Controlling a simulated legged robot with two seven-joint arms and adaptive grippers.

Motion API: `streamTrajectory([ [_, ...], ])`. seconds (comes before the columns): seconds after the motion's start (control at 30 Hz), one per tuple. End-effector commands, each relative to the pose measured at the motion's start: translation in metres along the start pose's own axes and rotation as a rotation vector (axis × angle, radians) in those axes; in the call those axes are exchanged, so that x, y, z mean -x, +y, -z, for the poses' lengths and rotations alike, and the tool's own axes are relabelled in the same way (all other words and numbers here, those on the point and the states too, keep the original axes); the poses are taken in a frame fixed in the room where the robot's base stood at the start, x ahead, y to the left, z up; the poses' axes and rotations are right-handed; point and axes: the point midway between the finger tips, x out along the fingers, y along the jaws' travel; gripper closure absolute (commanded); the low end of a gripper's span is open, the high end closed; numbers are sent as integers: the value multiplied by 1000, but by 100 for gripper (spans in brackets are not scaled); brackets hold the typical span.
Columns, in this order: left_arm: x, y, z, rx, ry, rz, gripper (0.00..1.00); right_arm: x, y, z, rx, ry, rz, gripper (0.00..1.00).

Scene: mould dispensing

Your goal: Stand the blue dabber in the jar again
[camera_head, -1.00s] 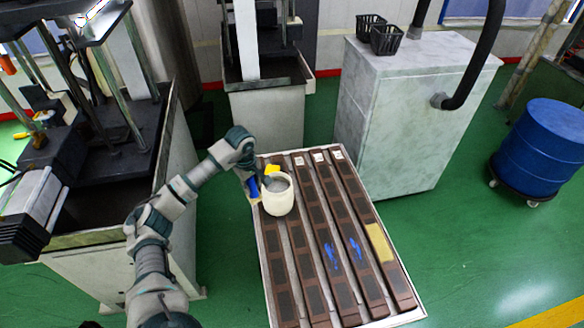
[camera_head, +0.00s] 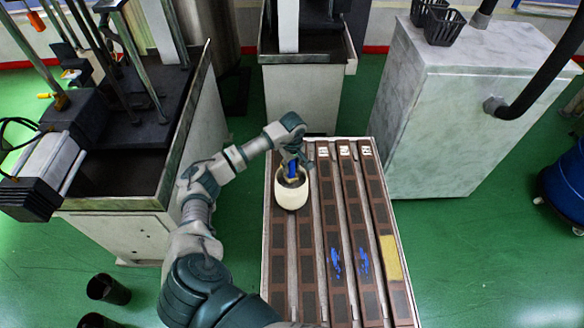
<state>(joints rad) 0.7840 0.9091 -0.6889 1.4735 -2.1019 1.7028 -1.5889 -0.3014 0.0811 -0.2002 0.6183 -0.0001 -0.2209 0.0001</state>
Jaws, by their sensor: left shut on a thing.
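The cream jar (camera_head: 291,195) stands upright on the tray of brown mould strips, near its far left corner. The blue dabber (camera_head: 292,169) is at the jar's open mouth. Its lower end appears to be inside the mouth, but I cannot tell how deep it reaches. My left gripper (camera_head: 292,162) is above the jar and shut on the dabber, hiding its upper part. My right gripper is not in view.
The tray (camera_head: 266,250) holds long brown strips, two with blue smears (camera_head: 336,263) and one with a yellow patch (camera_head: 391,258). A grey cabinet (camera_head: 440,130) stands to the right. Black cups (camera_head: 108,289) show at lower left.

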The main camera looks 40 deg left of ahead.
Motion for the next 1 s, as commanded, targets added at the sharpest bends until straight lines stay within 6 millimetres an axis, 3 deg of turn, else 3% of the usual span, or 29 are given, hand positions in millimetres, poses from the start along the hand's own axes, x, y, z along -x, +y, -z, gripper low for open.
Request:
streamTrajectory([
  [0.13,-16,-1,-2,-1,-1,0,100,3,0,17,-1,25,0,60],
  [0.33,-16,0,-2,-1,2,0,100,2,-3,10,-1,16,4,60],
  [0.37,-17,0,-2,-1,1,0,64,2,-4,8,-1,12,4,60],
  [0.47,-16,0,-2,-1,1,0,41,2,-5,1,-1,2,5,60],
  [0.8,-14,0,-2,-1,0,-1,41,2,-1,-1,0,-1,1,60],
  [1.0,16,1,-1,-2,3,-6,41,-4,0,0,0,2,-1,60],
])
